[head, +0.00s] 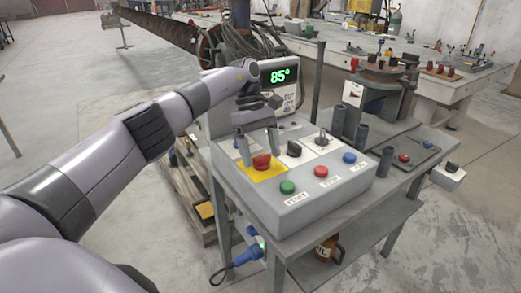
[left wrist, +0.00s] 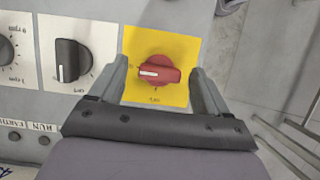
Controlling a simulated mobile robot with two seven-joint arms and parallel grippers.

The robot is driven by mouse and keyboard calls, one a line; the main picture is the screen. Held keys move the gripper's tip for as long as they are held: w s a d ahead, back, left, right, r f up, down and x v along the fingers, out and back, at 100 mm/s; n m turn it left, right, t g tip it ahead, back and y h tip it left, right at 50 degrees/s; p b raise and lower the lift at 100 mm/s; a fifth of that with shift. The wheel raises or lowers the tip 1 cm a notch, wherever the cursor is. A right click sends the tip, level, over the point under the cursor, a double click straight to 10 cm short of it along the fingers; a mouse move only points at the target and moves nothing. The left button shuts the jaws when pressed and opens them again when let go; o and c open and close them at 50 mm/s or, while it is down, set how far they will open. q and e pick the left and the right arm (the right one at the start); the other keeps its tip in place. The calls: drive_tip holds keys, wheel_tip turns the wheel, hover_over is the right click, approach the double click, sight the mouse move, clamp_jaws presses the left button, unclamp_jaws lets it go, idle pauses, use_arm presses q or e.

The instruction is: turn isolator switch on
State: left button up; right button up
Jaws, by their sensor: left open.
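The isolator switch is a red rotary knob (head: 262,162) on a yellow plate (head: 265,174) at the left of the grey control box (head: 318,188). In the left wrist view the red knob (left wrist: 158,73) lies with its white mark pointing left, on the yellow plate (left wrist: 177,44). My left gripper (head: 257,150) is open, its two fingers on either side of the red knob. In the left wrist view the left gripper (left wrist: 160,88) shows a gap between each finger and the knob. My right gripper is not in view.
Black knobs (head: 294,149) sit right of the yellow plate. Grey posts (head: 386,163) rise on the right.

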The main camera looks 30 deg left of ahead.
use_arm(q)
drive_tip(key=v, duration=0.4)
drive_tip(key=shift+r, duration=0.25)
drive_tip(key=shift+p+v, duration=1.4)
drive_tip(key=shift+p, duration=1.35)
drive_tip(key=shift+a+f, duration=0.1)
drive_tip(key=shift+f, duration=0.05)
